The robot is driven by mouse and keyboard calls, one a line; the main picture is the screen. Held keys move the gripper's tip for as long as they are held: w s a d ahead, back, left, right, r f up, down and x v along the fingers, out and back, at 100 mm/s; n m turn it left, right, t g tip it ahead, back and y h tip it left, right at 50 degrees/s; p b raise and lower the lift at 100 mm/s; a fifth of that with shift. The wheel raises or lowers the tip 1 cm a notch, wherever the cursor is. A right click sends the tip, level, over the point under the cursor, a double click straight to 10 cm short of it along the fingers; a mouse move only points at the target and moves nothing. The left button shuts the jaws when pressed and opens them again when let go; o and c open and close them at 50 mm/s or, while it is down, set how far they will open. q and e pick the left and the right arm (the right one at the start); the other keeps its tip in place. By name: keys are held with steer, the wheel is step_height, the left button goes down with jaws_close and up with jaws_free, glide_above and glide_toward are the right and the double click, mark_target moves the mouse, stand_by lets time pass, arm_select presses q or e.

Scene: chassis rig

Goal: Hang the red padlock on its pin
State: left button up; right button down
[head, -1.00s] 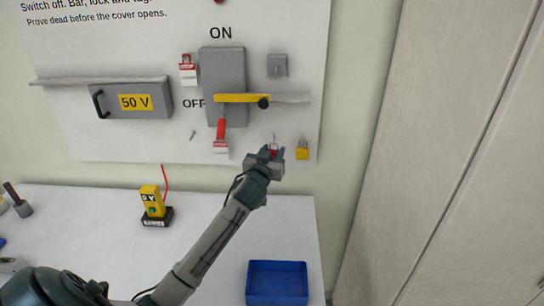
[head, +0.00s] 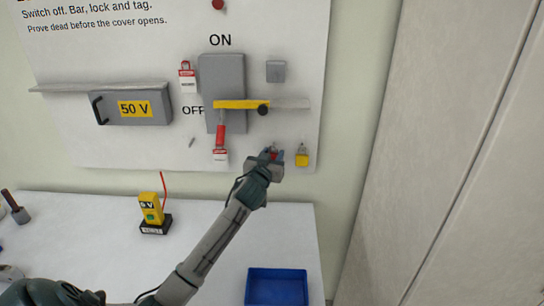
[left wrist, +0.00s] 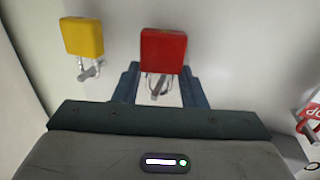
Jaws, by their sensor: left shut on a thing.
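My left gripper (head: 271,156) is shut on the red padlock (head: 273,153) at the lower right of the wall board. In the left wrist view the red padlock (left wrist: 163,52) sits between the finger ends, with its shackle toward the palm. A small grey pin (left wrist: 158,88) shows within the shackle's outline; I cannot tell for sure whether the shackle rests on it. The yellow padlock (head: 302,158) hangs on a pin just to the right, apart from the gripper. It also shows at the left wrist view's upper left (left wrist: 83,37). My right gripper is not in view.
A bare pin (head: 192,142) is farther left. A blue tray (head: 277,288) and a yellow tester (head: 151,208) stand on the bench.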

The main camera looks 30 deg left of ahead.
arm_select(q)
steer(key=o, duration=1)
steer(key=shift+o, duration=0.5)
steer(key=b+v, duration=0.3)
steer(key=v, duration=0.8)
steer(key=shift+b, duration=0.4)
steer(key=shift+r, duration=0.15)
